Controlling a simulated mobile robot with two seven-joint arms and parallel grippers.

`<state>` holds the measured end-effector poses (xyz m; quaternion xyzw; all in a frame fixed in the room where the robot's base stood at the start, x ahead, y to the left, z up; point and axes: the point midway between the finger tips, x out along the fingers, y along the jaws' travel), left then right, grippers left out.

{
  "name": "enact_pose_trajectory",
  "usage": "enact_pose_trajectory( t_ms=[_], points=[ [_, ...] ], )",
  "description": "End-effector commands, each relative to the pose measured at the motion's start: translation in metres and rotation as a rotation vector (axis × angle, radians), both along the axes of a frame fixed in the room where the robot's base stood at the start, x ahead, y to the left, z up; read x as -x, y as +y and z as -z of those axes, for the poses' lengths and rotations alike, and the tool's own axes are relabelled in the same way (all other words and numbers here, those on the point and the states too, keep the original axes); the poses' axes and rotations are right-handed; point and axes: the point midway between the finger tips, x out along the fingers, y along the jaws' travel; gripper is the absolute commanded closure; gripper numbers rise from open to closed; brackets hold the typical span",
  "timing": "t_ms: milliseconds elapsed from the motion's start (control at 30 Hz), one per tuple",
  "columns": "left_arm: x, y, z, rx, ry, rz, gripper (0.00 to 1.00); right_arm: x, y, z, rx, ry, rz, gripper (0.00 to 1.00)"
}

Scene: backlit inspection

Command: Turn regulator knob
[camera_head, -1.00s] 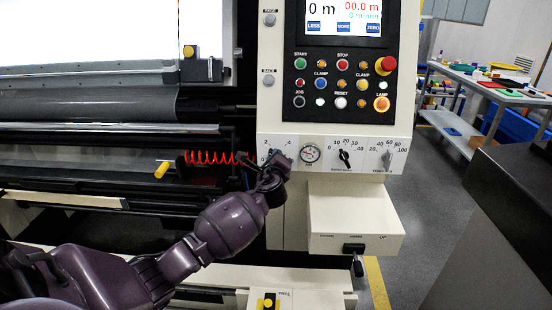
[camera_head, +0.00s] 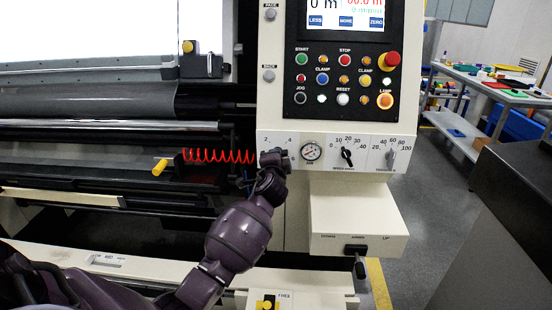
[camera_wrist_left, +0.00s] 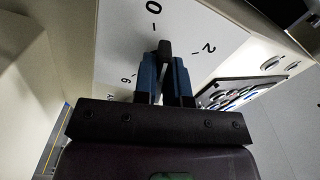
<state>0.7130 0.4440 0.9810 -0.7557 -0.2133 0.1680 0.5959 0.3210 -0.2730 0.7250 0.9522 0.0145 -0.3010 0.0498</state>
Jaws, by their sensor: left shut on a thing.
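The regulator knob is a small dark knob (camera_wrist_left: 165,48) on a white panel with a printed dial, and 0, 2 and 6 are readable around it in the left wrist view. My left gripper (camera_wrist_left: 164,75) has its two blue-grey fingers shut on the knob, one on each side. In the head view my left gripper (camera_head: 274,157) covers the knob at the left end of the dial strip (camera_head: 318,139). Only the 2 and 4 marks show above it there. The knob's pointer direction is hidden. My right gripper is not in view.
A round gauge (camera_head: 311,152) sits just right of my gripper, then two more dial knobs (camera_head: 347,155) and (camera_head: 391,157). Above are a button panel (camera_head: 343,80) and a screen. A red coiled hose (camera_head: 218,156) is at left. A box with a lever (camera_head: 357,250) juts out below.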

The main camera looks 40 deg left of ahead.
Motion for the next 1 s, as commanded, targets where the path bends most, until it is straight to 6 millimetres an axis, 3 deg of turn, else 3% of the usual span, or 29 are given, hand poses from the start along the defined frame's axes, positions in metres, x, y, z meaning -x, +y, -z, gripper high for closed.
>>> enact_pose_trajectory(
  t_ms=[400,1000],
  points=[
    [0.0,-0.0005,0.0035,0.211,-0.127,-0.001,1.0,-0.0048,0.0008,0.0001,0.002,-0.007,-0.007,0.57],
    [-0.0002,-0.0007,0.003,0.263,-0.157,0.0,1.0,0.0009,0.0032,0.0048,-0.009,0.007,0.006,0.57]
  ],
)
